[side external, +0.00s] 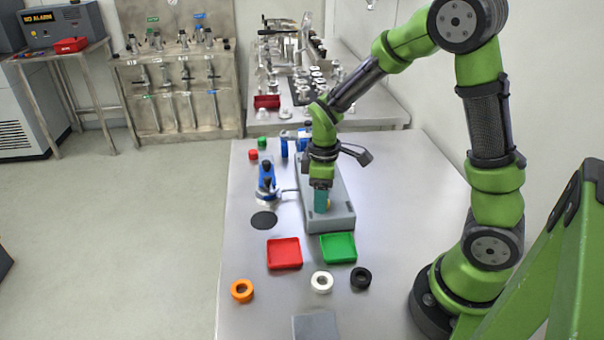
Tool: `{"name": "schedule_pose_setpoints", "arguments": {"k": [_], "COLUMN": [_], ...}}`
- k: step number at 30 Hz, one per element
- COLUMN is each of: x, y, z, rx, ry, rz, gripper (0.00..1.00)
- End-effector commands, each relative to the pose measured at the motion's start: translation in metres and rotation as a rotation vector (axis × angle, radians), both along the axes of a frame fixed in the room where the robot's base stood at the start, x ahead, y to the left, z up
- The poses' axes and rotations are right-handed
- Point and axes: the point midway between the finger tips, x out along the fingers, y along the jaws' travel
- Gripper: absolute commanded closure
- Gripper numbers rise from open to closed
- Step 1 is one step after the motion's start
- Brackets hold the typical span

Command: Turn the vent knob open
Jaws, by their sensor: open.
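My gripper (321,203) points straight down over the grey block (341,222) on the steel table. Its teal fingers are small and partly overlap in this view; it counts as open. A small yellow patch shows beside the fingers, and I cannot tell what it belongs to. I cannot single out the vent knob for sure; the part of the block's top under and behind my gripper is hidden. A blue fitting with black tops (266,178) stands left of the block on a pale round base.
A red tray (284,254) and a green tray (338,248) lie in front of the block. Orange (242,291), white (322,282) and black (361,278) rings lie nearer. A black disc (263,220) lies left. The table's left front is mostly clear.

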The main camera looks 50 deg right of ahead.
Motion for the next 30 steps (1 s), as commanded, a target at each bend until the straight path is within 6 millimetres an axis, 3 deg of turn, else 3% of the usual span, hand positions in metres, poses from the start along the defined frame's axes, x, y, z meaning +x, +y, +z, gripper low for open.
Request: {"name": "schedule_pose_setpoints", "arguments": {"k": [11, 21, 30], "x": [-0.0003, -0.0002, -0.0001], "y": [-0.0001, -0.0001, -0.0003], "z": [-0.0055, -0.0052, -0.0049], "rx": [0.0, 0.0, 0.0], "ry": [0.0, 0.0, 0.0], "rz": [0.0, 0.0, -0.033], "gripper": [0.45, 0.97, 1.0]}}
